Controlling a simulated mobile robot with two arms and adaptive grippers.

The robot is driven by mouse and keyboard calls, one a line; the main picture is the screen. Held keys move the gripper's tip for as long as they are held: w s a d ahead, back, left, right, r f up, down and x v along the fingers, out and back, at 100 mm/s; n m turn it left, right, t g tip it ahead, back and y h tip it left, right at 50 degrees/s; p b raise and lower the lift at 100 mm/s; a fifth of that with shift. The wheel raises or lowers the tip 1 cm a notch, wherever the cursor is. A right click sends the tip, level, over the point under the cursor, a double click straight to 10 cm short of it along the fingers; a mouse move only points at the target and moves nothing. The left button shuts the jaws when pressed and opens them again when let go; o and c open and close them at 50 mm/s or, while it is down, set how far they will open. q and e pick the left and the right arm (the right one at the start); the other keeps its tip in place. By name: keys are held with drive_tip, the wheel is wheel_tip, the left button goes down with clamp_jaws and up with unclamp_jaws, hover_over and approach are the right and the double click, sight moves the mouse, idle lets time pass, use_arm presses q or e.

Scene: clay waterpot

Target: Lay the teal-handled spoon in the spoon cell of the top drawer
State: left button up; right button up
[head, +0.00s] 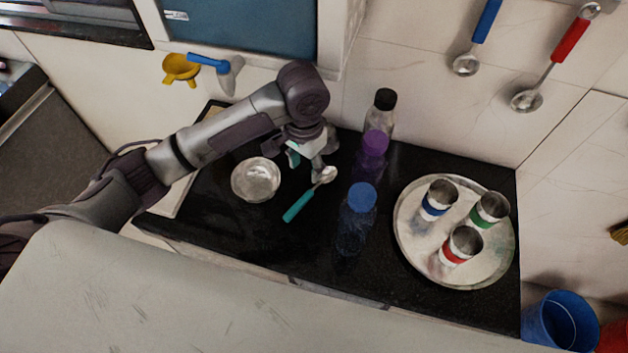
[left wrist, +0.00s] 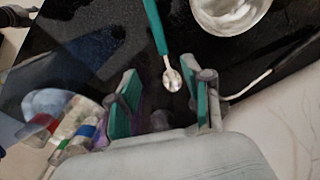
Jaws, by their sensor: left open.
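The teal-handled spoon (head: 300,207) lies on the black countertop, its metal bowl toward the wall and its teal handle toward the front. My left gripper (head: 312,165) is open and empty, just behind the spoon's bowl end. In the left wrist view, the spoon (left wrist: 157,30) has its bowl ahead of and between the open fingers (left wrist: 166,98). I cannot tell the exact height of the fingers above it. The top drawer and its spoon cell are not clearly visible. My right gripper is not in view.
A metal bowl (head: 256,180) stands left of the spoon. A blue-capped bottle (head: 357,222), a purple-capped bottle (head: 372,153) and a black-capped bottle (head: 383,112) stand to its right. Further right is a round tray (head: 414,256) with three banded cups. Ladles hang on the wall.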

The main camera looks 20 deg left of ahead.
sight(306, 197)
use_arm(q)
wheel_tip(306, 197, down, 7)
drive_tip(key=shift+f, duration=0.15)
drive_tip(key=shift+s+a+f+p, duration=0.1)
drive_tip(key=shift+f+p, duration=0.3)
drive_tip(key=shift+f, duration=0.1)
wheel_tip(306, 197, down, 5)
drive_tip(key=shift+r+p, duration=0.2)
drive_tip(key=shift+p, duration=0.2)
drive_tip(key=shift+a, duration=0.1)
clamp_jaws()
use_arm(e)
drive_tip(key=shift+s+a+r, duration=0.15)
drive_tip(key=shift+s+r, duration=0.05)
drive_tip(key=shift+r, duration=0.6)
